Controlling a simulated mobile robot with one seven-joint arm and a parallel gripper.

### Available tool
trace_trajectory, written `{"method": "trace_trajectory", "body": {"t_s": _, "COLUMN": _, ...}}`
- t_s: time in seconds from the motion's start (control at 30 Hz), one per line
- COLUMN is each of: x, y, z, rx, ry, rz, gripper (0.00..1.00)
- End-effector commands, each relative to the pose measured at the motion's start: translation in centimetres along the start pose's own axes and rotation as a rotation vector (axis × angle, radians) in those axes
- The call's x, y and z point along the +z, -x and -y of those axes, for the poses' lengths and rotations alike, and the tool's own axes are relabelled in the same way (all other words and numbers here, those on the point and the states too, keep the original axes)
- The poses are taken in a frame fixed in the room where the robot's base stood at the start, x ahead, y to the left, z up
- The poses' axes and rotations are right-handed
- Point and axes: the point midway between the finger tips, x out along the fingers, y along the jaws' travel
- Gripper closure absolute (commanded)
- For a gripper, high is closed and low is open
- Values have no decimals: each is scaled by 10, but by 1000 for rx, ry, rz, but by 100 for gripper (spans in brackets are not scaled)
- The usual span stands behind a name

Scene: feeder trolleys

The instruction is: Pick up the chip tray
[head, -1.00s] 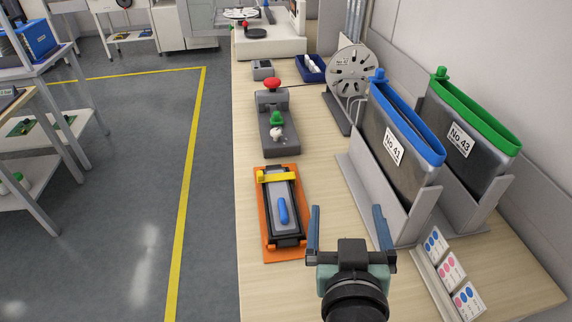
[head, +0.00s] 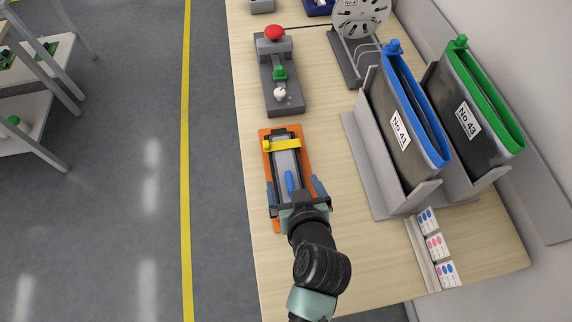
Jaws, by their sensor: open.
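What looks like the chip tray (head: 284,162) is a long grey piece in a dark frame, with a blue bar (head: 290,180) standing along its middle. It sits in an orange base (head: 266,148) on the bench, with a yellow bar (head: 286,144) across its far end. My gripper (head: 296,188) is open over the near half of the tray, one finger at each side of it. Nothing is held. My wrist and arm hide the near end of the tray and part of the base. I cannot tell whether the fingers touch it.
To the right are a blue-rimmed bin (head: 398,110) and a green-rimmed bin (head: 470,118) in grey holders. Small cards (head: 434,246) stand near the front. Bare bench (head: 340,175) lies between.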

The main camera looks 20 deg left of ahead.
Motion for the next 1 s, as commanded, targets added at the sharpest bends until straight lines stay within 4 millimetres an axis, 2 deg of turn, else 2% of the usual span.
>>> {"method": "trace_trajectory", "body": {"t_s": 0.1, "x": 0, "y": -14, "z": 0, "rx": 0, "ry": 0, "rz": 0, "gripper": 0}}
{"method": "trace_trajectory", "body": {"t_s": 0.33, "x": -1, "y": -26, "z": 0, "rx": 0, "ry": 0, "rz": -1, "gripper": 0}}
{"method": "trace_trajectory", "body": {"t_s": 0.67, "x": 0, "y": -66, "z": 2, "rx": 1, "ry": 1, "rz": 0, "gripper": 0}}
{"method": "trace_trajectory", "body": {"t_s": 1.0, "x": 0, "y": -71, "z": 2, "rx": 2, "ry": 1, "rz": 0, "gripper": 2}}
